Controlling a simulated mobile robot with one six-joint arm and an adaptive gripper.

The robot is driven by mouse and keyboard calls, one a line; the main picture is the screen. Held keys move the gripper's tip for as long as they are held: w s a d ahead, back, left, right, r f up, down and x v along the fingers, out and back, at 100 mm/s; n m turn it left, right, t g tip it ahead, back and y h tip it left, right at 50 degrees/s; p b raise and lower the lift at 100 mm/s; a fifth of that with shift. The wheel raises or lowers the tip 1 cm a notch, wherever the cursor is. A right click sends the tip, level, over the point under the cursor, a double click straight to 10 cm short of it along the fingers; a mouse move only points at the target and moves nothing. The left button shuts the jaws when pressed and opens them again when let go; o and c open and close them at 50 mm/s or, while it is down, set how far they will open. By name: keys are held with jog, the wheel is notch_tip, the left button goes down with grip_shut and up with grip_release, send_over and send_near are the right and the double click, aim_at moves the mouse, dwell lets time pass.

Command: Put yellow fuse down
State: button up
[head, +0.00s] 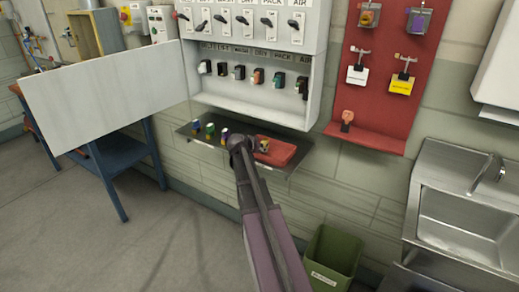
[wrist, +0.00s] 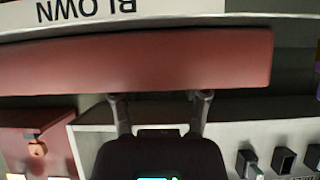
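A small dark and yellow shape (head: 264,144), possibly the yellow fuse, shows over the left part of the red tray (head: 281,153) in the head view. It is too small to tell whether it rests there or is held. My gripper (wrist: 160,98) has its two fingers apart at the near edge of a broad red surface (wrist: 160,62), which seems to be the tray. The fingertips are hidden at that edge, and no fuse shows between the fingers in the wrist view. In the head view my arm's end covers the middle of the shelf.
The metal shelf (head: 187,131) below the cabinet also holds several coloured fuses left of my arm, including a green one (head: 210,130). A label reading BLOWN (wrist: 87,10) shows upside down beyond the red surface. The open cabinet (head: 247,110) is above; a green bin (head: 333,258) stands below right.

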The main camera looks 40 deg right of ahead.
jog(key=shift+r, duration=0.15)
jog(key=shift+s+a+r+p, duration=0.2)
jog(key=shift+a+r+p, duration=0.15)
jog(key=shift+a+p, duration=0.15)
jog(key=p+v, duration=0.6)
jog(key=v, duration=0.4)
jog(key=shift+a+r, duration=0.2)
jog(key=shift+a, duration=0.1)
jog(key=shift+s, duration=0.15)
jog(key=s+a+f+n+g+y, duration=0.1)
jog(key=s+a+f+n+y, duration=0.1)
jog(key=a, duration=0.8)
jog(key=s+a+f+n+g+y, duration=0.1)
jog(key=s+a+f+n+y, duration=0.2)
jog(key=s+a+n, duration=0.4)
jog(key=s+a+f+n+g+y, duration=0.2)
jog(key=s+a, duration=0.5)
jog(key=a, duration=0.7)
jog(key=f+n+y, duration=0.1)
jog(key=n+y, duration=0.1)
jog(key=y, duration=0.1)
jog(key=shift+s+a+n, duration=0.3)
jog(key=shift+s+a, duration=0.05)
jog(key=shift+a, duration=0.05)
